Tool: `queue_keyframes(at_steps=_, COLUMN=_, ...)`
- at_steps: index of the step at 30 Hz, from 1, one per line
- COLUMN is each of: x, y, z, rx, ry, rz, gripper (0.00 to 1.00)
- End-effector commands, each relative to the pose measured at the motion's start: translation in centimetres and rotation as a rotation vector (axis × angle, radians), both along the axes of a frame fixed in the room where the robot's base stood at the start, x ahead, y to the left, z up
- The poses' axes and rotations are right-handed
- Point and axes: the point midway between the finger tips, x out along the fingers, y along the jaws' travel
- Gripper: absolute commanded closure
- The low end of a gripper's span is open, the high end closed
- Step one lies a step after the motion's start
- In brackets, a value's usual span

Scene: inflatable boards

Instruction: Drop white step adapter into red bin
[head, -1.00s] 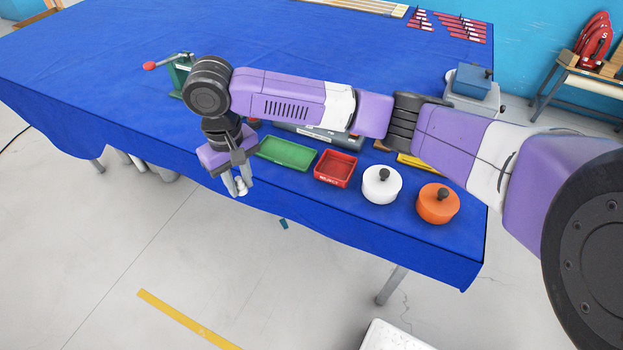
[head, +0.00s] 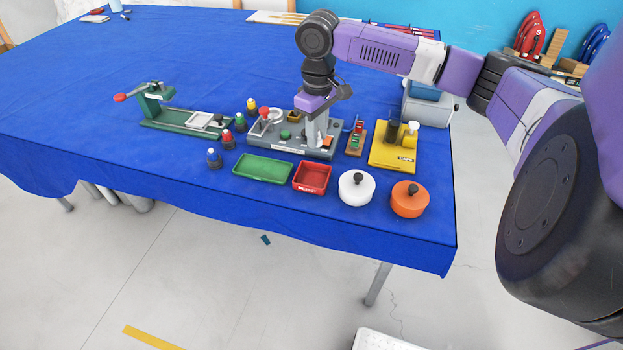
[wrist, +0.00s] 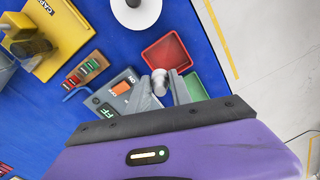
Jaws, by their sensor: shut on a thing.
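My gripper (head: 317,132) points down in front of the right part of the grey fixture board in the head view. In the wrist view, my gripper (wrist: 162,92) is shut on the small white step adapter (wrist: 159,80), whose rounded end shows between the fingertips. The adapter is hard to tell from the pale fingers in the head view. The red bin (head: 312,178) stands near the table's front edge, between a green tray and a white round pot. In the wrist view the red bin (wrist: 167,50) lies just beyond the fingertips and looks empty.
The green tray (head: 262,168) is left of the bin; the white pot (head: 356,188) and orange pot (head: 410,199) are right. The grey board (head: 270,140), a yellow block (head: 392,155) and several small bottles stand behind. A green clamp fixture (head: 165,118) is farther left.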

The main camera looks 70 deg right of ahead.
Motion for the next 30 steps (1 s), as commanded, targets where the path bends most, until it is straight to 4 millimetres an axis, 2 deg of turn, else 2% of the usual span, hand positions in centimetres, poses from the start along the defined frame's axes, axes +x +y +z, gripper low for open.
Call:
queue_keyframes(at_steps=13, x=0.0, y=0.0, z=-4.9, rx=-0.002, ry=0.001, rz=0.0, gripper=1.0)
queue_keyframes(at_steps=18, x=0.1, y=0.0, z=-5.6, rx=0.0, ry=0.0, rz=-0.001, gripper=1.0)
queue_keyframes(at_steps=26, x=0.1, y=0.0, z=-5.5, rx=0.0, ry=0.0, rz=-0.001, gripper=1.0)
queue_keyframes(at_steps=27, x=0.1, y=0.0, z=-5.5, rx=0.0, ry=0.0, rz=-0.001, gripper=0.66)
queue_keyframes(at_steps=30, x=0.1, y=0.0, z=-5.5, rx=0.0, ry=0.0, rz=-0.001, gripper=0.49)
